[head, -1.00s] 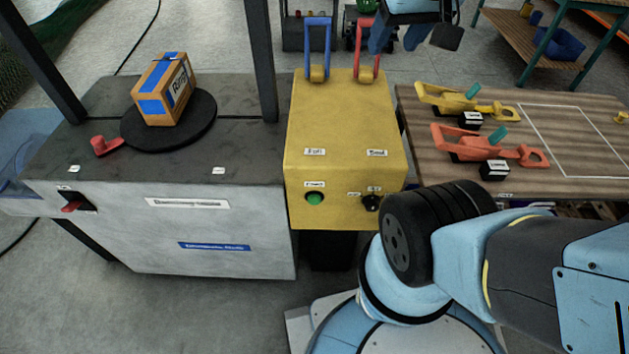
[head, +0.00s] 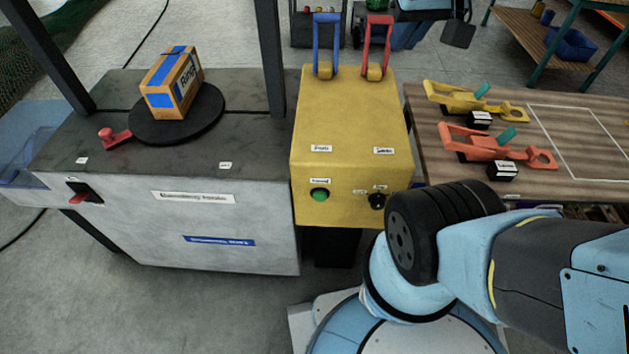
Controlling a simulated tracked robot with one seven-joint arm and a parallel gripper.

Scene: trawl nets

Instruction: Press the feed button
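A green round button (head: 319,194) sits on the front face of a yellow control box (head: 350,130). A small white label is above it, too small to read, so I cannot confirm that it says feed. A black rotary knob (head: 377,201) is to its right on the same face. Nothing covers the green button. My gripper is not in view; only links of my blue and black arm show at the lower right, near the box's lower right corner.
A blue lever (head: 325,45) and a red lever (head: 377,45) stand at the back of the box. Left is a grey machine (head: 110,225) with an orange carton (head: 172,85) on a black disc (head: 210,115). Right is a wooden table (head: 555,180) with yellow and red toggle clamps.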

